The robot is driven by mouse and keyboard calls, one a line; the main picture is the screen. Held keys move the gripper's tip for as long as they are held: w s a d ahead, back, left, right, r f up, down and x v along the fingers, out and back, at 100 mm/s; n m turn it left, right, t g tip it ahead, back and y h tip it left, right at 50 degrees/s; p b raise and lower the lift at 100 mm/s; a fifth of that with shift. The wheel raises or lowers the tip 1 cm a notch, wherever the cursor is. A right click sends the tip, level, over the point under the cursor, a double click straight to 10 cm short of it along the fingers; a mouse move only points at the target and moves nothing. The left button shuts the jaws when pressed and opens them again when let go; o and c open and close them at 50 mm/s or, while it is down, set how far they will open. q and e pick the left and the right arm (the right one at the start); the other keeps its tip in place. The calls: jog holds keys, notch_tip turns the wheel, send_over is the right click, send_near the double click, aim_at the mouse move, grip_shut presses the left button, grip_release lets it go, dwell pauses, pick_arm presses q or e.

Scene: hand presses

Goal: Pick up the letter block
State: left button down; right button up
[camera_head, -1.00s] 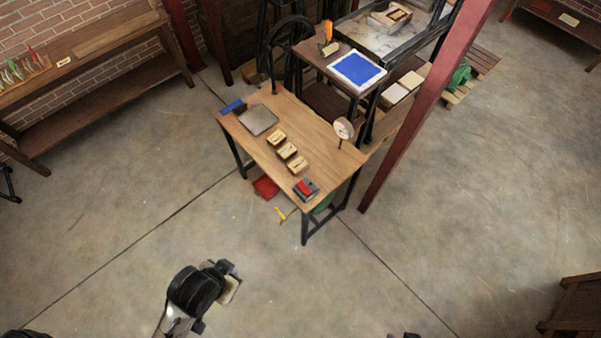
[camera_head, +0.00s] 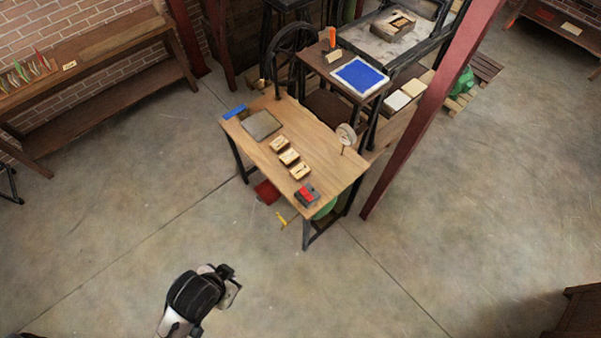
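Three small light wooden blocks with dark marks on top stand in a row on the wooden table: the far block (camera_head: 279,145), the middle block (camera_head: 289,157) and the near block (camera_head: 299,172). The marks are too small to read, so I cannot tell which is the letter block. My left gripper (camera_head: 231,287) is low in the picture, over the floor and well apart from the table. Its fingers are too unclear to tell open from shut. My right gripper is out of view.
The wooden table (camera_head: 323,149) also holds a grey plate (camera_head: 261,125), a blue item (camera_head: 234,111), a red-and-dark item (camera_head: 307,195) and a round disc on a stand (camera_head: 346,134). A red post (camera_head: 430,110) rises right of it. The floor in front is mostly clear.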

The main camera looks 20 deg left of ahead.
pick_arm(q)
jog(key=shift+d, duration=0.15)
jog(key=c, duration=1.8)
grip_release()
jog(key=shift+c, duration=0.2)
jog(key=o, duration=1.2)
jog(key=shift+a, duration=0.2)
jog(key=o, duration=0.6)
jog(key=shift+d, duration=0.2)
jog(key=shift+c, duration=0.2)
